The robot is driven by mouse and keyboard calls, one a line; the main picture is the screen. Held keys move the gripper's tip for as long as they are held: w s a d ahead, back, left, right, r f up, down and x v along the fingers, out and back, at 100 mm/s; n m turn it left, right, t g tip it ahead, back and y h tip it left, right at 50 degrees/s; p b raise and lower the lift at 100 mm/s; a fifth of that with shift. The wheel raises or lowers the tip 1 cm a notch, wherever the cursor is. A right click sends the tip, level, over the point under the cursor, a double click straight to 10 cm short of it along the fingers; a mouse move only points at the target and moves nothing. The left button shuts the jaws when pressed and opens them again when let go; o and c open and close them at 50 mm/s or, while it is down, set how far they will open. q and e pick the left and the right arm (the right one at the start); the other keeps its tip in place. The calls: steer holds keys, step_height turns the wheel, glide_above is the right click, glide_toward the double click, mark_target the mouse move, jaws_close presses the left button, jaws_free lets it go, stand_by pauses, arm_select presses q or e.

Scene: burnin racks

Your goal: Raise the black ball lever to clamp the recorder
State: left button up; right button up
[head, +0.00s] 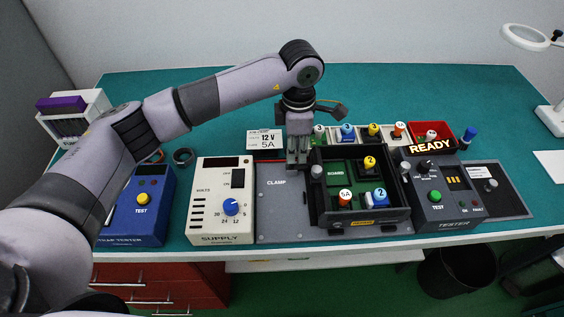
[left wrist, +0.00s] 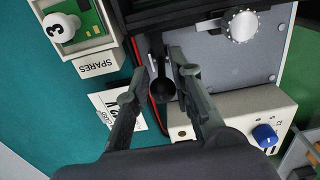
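The black ball lever (left wrist: 162,88) shows in the left wrist view as a dark ball on a dark arm, low between my left gripper's fingers (left wrist: 163,66). In the head view the ball is hidden behind my left gripper (head: 298,162). The fingers stand apart, one on each side of the ball; I cannot tell whether either touches it. The recorder (head: 360,222) is an open black box with a green board inside, sitting at the right of the grey CLAMP plate (head: 277,220). My right gripper is not in view.
The white SUPPLY unit (head: 221,207) stands left of the plate, with the blue tester (head: 138,215) beyond it. Spares trays (head: 372,132) and a 12 V 5A card (head: 265,140) lie behind. Free teal table (head: 430,95) extends at the back.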

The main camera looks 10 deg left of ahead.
arm_select(q)
steer(key=shift+o, duration=1.4)
steer(key=shift+r, duration=0.1)
steer(key=shift+a+r+p, duration=0.1)
steer(key=shift+r+p, duration=1.8)
steer(key=shift+r, duration=2.5)
